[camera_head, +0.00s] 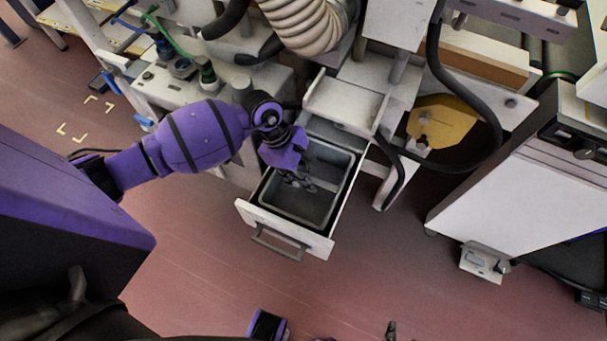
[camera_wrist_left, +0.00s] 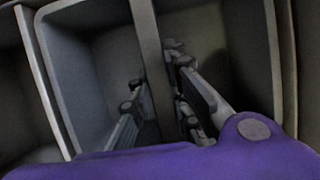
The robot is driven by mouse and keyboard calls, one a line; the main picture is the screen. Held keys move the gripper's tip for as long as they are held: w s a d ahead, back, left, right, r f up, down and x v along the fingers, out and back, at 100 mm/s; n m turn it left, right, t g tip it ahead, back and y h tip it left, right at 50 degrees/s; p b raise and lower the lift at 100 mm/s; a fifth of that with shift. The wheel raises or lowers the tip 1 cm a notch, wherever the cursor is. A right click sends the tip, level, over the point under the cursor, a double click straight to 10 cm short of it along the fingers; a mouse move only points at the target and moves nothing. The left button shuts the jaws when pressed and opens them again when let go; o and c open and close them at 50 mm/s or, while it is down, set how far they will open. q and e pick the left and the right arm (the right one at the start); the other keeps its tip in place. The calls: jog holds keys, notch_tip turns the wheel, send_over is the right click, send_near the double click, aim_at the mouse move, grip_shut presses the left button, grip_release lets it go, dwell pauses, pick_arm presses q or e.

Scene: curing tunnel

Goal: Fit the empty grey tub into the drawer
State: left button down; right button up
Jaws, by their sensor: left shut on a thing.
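The grey tub (camera_head: 327,208) is empty and sits inside the open white drawer (camera_head: 248,215), its rim close to the drawer walls. My left gripper (camera_head: 300,182) reaches down into the tub and is shut on it. In the left wrist view the fingers (camera_wrist_left: 160,115) close about the grey bar (camera_wrist_left: 148,45) that crosses the tub (camera_wrist_left: 85,85). The gripper hides part of the tub's far left side. Whether the tub rests fully on the drawer floor cannot be told. Small parts of my right arm show at the bottom edge; its jaws are not clear.
The drawer's handle (camera_head: 279,240) faces the open red floor. A white cabinet part (camera_head: 345,102) overhangs the drawer's back end. A black hose (camera_head: 470,165) and yellow plate (camera_head: 440,120) are to the right, with a white machine (camera_head: 510,190) beyond. Bench equipment stands at upper left.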

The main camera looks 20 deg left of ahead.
pick_arm(q)
jog(key=shift+f+b, duration=0.5)
jog(key=shift+f, duration=0.15)
jog(key=c, duration=1.7)
grip_release()
jog(key=shift+o, duration=0.6)
